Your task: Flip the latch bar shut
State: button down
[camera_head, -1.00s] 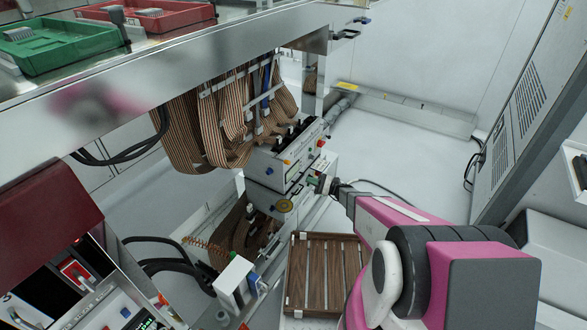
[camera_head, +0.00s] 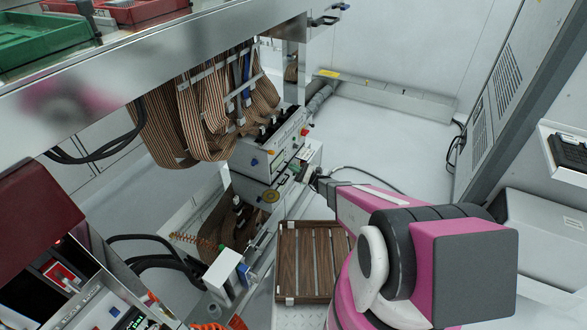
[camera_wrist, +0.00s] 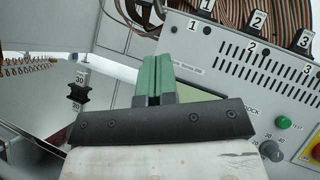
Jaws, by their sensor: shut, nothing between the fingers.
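My gripper (camera_head: 307,173) is at the front right of a light grey handler unit (camera_head: 262,158), close to its front face. In the wrist view its two green fingers (camera_wrist: 153,78) are together with nothing between them. They stand in front of the grey front panel (camera_wrist: 235,70), which has rows of slots and number tags 1, 2 and 3. I cannot tell whether the fingertips touch it. A black piece (camera_wrist: 78,95) sits on a post marked 30 and 20 to the left. I cannot make out for certain which part is the latch bar; my gripper hides part of the panel.
A green button (camera_wrist: 283,122), a grey knob (camera_wrist: 271,151) and a red button on yellow (camera_wrist: 315,152) are right of the fingers. Striped ribbon cables (camera_head: 210,110) hang above the unit. A wooden slatted rack (camera_head: 288,262) lies below my arm. Open floor (camera_head: 385,135) lies behind.

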jog(key=s+a+r, duration=0.1)
jog(key=a+r, duration=0.5)
jog(key=r, duration=0.1)
jog(key=shift+a+r, duration=0.2)
jog(key=shift+a, duration=0.15)
jog(key=shift+d+r+m+t+h, duration=0.1)
jog(key=shift+r+m+t+h, duration=0.2)
jog(key=shift+m+h, duration=0.3)
